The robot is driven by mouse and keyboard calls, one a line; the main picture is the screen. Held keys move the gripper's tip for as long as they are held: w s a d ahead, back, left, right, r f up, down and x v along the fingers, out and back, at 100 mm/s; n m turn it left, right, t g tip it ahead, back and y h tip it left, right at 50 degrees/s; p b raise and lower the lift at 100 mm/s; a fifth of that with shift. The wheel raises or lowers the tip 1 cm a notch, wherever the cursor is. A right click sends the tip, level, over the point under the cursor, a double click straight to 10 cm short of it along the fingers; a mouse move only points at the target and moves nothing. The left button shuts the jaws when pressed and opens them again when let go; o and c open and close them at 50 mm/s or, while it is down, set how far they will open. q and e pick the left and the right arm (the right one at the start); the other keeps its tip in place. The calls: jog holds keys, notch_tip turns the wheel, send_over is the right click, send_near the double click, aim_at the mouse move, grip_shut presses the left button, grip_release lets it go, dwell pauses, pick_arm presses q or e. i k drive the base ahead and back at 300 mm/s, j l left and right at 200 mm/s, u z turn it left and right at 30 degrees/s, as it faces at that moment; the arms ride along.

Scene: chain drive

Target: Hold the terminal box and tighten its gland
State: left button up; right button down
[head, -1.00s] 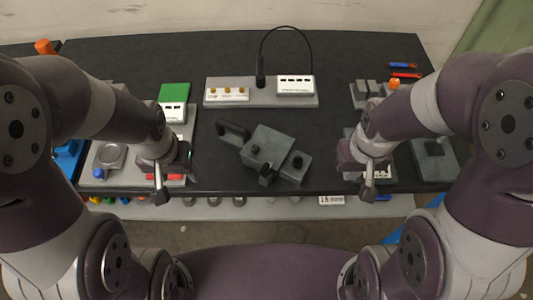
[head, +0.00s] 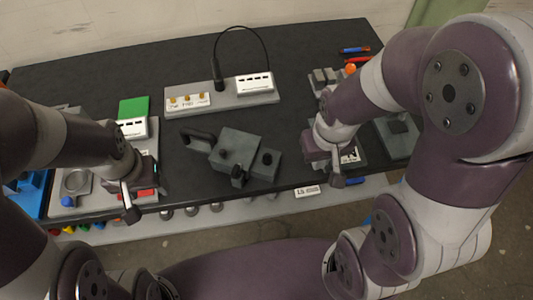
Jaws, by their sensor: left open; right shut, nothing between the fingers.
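The terminal box is probably the dark grey blocky assembly (head: 237,152) in the middle of the table in the head view. It has round black knobs and a smaller block at its right, and a dark handle-like part (head: 197,139) sticks out to its left. I cannot tell which part is the gland. My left gripper (head: 132,212) is left of the assembly, over the table's front edge, apart from it and empty. My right gripper (head: 337,181) is right of the assembly, near the front edge, also apart from it and empty.
A grey fixture with brass knobs, a white box (head: 254,84) and a looping black cable stands behind. A green block (head: 134,108) and a tray with a round dish (head: 76,182) are at left. Grey blocks and a plate (head: 397,136) are at right. Table is clear around the assembly.

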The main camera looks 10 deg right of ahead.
aim_at(266, 161)
jog(key=j+z, duration=0.8)
jog(key=j, duration=0.25)
jog(key=k+j+z, duration=0.1)
jog(key=j+z, duration=0.3)
jog(key=j, duration=0.1)
